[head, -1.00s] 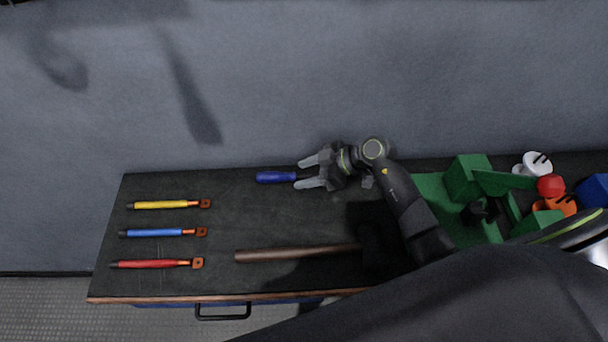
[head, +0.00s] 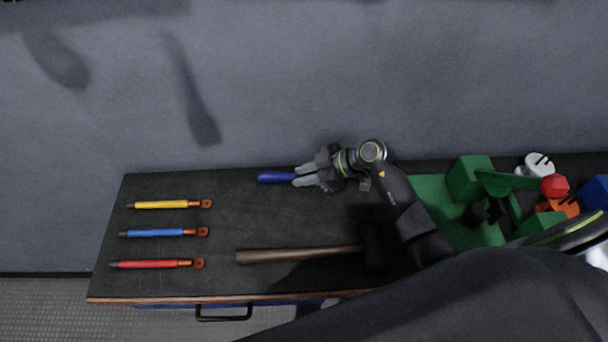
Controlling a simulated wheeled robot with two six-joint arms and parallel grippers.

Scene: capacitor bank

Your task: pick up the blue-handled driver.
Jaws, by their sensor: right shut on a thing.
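The blue-handled driver (head: 275,177) lies near the back edge of the dark bench top, its blue handle pointing left. My right gripper (head: 298,176) reaches in from the right and is shut on the driver just at the right end of the handle. The fingers and gripper body hide the rest of the driver. I cannot tell whether it is lifted off the bench. My left gripper is not in view.
A wooden-handled hammer (head: 295,254) lies in front of my right gripper. Yellow (head: 160,205), blue (head: 152,233) and red (head: 150,264) leads lie at the left. A green fixture (head: 468,178) and a red knob (head: 554,186) are at the right. The bench centre-left is clear.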

